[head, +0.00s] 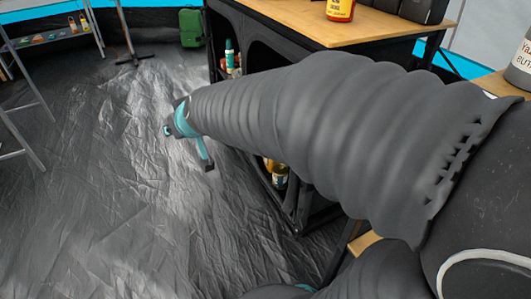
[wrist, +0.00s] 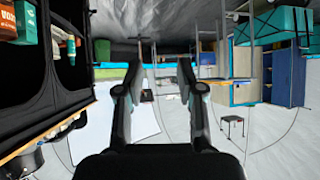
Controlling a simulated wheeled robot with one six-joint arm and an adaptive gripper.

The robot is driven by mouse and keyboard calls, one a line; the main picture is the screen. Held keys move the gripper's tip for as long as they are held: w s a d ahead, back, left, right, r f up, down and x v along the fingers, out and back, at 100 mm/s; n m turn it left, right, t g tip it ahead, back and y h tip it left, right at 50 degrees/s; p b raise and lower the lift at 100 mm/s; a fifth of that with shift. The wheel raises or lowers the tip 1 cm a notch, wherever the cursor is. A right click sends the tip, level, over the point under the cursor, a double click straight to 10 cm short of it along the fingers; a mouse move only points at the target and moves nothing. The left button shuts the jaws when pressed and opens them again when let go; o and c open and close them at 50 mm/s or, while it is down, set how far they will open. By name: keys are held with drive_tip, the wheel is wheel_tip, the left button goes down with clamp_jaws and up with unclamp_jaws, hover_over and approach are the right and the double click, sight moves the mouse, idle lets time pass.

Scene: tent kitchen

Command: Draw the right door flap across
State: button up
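I cannot make out the right door flap for certain in either view. The wrist view looks upside down, with the grey floor at its top. There, a bright white area with a green band, perhaps a tent opening (wrist: 88,125), lies behind and left of my fingers. My gripper (wrist: 158,78) is open, its two dark fingers apart with nothing between them. In the head view my ribbed arm reaches left across the picture, with its teal wrist end over the floor, and hides much of what is behind it.
A black cabinet (head: 225,25) with a wooden top (head: 365,22) stands close beside my arm, bottles in its open compartments. A shelf rack (head: 45,38) stands far left. The grey floor (head: 90,180) at left is clear.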

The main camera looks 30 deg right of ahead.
drive_tip(key=w+d+f+m+t+h, duration=0.1)
drive_tip(key=w+d+f+h, duration=0.15)
drive_tip(key=w, duration=0.35)
drive_tip(key=w+d+f+m+t+h, duration=0.1)
drive_tip(key=w+d+f+h, duration=0.2)
drive_tip(key=w, duration=0.4)
drive_tip(key=w+d+f+g+h+b, duration=0.1)
drive_tip(key=w+d+f+g+h, duration=0.1)
drive_tip(key=d+f+h, duration=0.5)
drive_tip(key=s+d+f+g+h+b, duration=0.1)
drive_tip(key=s+d+f+g+h, duration=0.25)
drive_tip(key=s+f+g, duration=0.4)
drive_tip(key=s+d+f+g+h+b, duration=0.15)
drive_tip(key=s+f+g+h, duration=0.25)
drive_tip(key=f, duration=0.7)
drive_tip(key=s+d, duration=0.1)
drive_tip(key=d, duration=1.2)
drive_tip(key=shift+r, duration=0.25)
drive_tip(key=shift+s+d, duration=0.1)
drive_tip(key=shift+c, duration=0.2)
clamp_jaws()
